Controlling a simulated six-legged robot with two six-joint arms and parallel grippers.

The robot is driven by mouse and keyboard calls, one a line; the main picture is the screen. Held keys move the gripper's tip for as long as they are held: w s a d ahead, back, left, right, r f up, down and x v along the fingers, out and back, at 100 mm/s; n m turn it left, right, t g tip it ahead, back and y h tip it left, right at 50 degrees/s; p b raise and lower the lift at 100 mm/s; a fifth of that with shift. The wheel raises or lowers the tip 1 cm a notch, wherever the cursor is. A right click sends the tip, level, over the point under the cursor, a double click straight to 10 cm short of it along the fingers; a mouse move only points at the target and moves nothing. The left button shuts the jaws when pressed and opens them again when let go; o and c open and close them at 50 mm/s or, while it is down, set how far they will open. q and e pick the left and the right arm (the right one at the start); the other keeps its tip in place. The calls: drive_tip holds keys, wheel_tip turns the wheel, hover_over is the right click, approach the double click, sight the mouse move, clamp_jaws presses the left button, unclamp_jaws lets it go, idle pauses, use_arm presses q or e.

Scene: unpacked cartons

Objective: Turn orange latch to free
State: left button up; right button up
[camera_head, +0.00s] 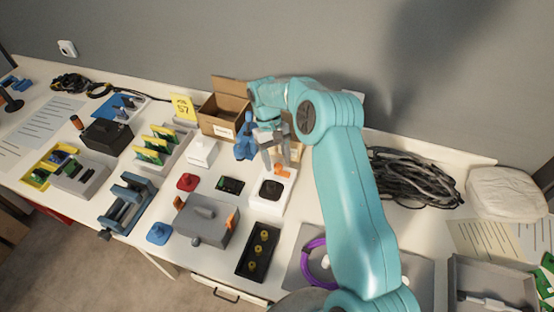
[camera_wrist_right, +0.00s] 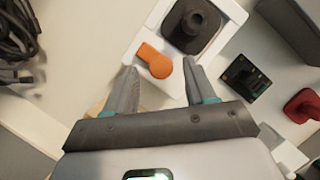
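The orange latch (camera_wrist_right: 155,61) is a rounded tab on a white fixture (camera_wrist_right: 135,50), beside a black square part with a round knob (camera_wrist_right: 196,22). In the head view the latch (camera_head: 283,173) shows just below my right gripper (camera_head: 276,162), at the back end of the white fixture (camera_head: 266,210). My right gripper is open and points down. In the wrist view its fingertips (camera_wrist_right: 159,66) stand on either side of the latch, with nothing held between them. I cannot tell whether a finger touches it. My left gripper is not in view.
A blue part (camera_head: 245,148) and an open carton (camera_head: 222,112) stand behind left. A grey box with an orange tab (camera_head: 205,220) and a black tray (camera_head: 259,250) are nearer the front. Black cables (camera_head: 415,178) lie to the right.

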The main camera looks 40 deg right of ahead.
drive_tip(key=shift+s+a+f, duration=0.1)
drive_tip(key=p+v, duration=1.2)
drive_tip(key=v, duration=0.4)
drive_tip(key=shift+p, duration=0.4)
idle(0.4)
